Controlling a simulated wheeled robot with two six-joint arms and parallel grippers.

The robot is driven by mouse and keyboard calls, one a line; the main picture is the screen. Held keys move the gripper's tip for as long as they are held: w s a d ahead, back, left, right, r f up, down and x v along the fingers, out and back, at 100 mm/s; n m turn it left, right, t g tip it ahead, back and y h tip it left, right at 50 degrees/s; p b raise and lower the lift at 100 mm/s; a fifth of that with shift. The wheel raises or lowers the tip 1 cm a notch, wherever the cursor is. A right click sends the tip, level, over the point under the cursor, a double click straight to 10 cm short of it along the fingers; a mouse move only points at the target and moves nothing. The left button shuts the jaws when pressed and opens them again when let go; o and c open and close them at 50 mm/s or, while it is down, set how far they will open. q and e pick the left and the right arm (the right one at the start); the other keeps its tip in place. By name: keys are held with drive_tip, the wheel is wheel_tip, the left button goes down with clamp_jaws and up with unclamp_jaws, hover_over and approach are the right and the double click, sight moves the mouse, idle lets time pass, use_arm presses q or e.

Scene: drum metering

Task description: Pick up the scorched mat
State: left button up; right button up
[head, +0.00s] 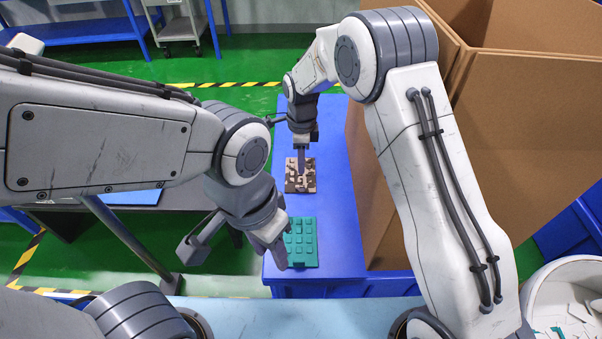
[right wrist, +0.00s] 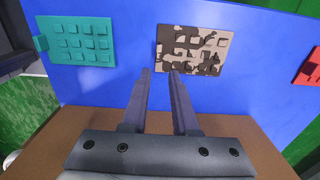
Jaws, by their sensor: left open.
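The scorched mat (head: 293,184), tan with dark brown burnt patches and raised blocks, lies flat on the blue surface. It also shows in the right wrist view (right wrist: 203,58), beyond the fingertips. My right gripper (head: 301,168) hangs over it in the head view, its fingers hiding part of it. In the right wrist view, my right gripper (right wrist: 161,71) has a gap between its fingers, with nothing held. Its tips appear short of the mat. My left gripper (head: 279,258) is open and empty, at the left edge of a teal mat.
The teal mat (head: 303,243) lies nearer on the blue surface (head: 340,215); the right wrist view also shows a red mat (right wrist: 311,68) at the right edge. A tall cardboard box (head: 535,125) stands right of the surface. A white bin (head: 540,295) with scraps is at lower right.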

hover_over(300, 186)
wheel_tip(300, 186, down, 5)
drive_tip(key=shift+w+a+r+b, duration=0.1)
drive_tip(key=shift+w+r+b, duration=0.1)
drive_tip(key=shift+b, duration=0.15)
wheel_tip(300, 186, down, 5)
drive_tip(key=shift+s+b, duration=0.1)
drive_tip(key=shift+b, duration=0.4)
clamp_jaws()
drive_tip(key=shift+r, duration=0.1)
idle(0.7)
